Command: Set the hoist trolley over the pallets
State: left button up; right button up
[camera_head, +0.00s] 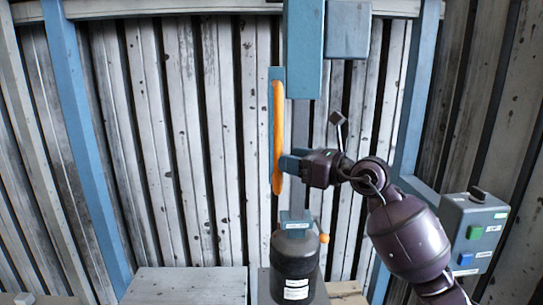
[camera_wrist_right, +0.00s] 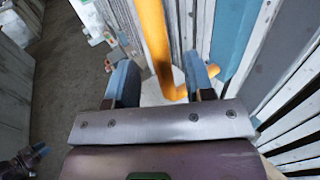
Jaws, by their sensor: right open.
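What looks like the hoist trolley is the blue upright block (camera_head: 303,50) at the top middle of the head view, with a grey-blue box (camera_head: 348,28) at its right. A long orange handle bar (camera_head: 278,130) hangs below it. My right gripper (camera_head: 288,165) is open at the lower part of this bar. In the right wrist view the orange bar (camera_wrist_right: 155,40) runs between the two blue fingers of the gripper (camera_wrist_right: 160,75); I cannot tell whether they touch it. A pale pallet top (camera_head: 185,285) shows at the bottom.
A dark cylindrical housing (camera_head: 295,262) with a blue-grey top piece (camera_head: 297,220) stands below the bar. A control box (camera_head: 472,235) with green and blue buttons is at the right. Blue posts (camera_head: 88,150) and a plank wall (camera_head: 180,150) stand behind.

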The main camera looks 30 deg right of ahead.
jog(key=shift+x, duration=2.9)
grip_shut()
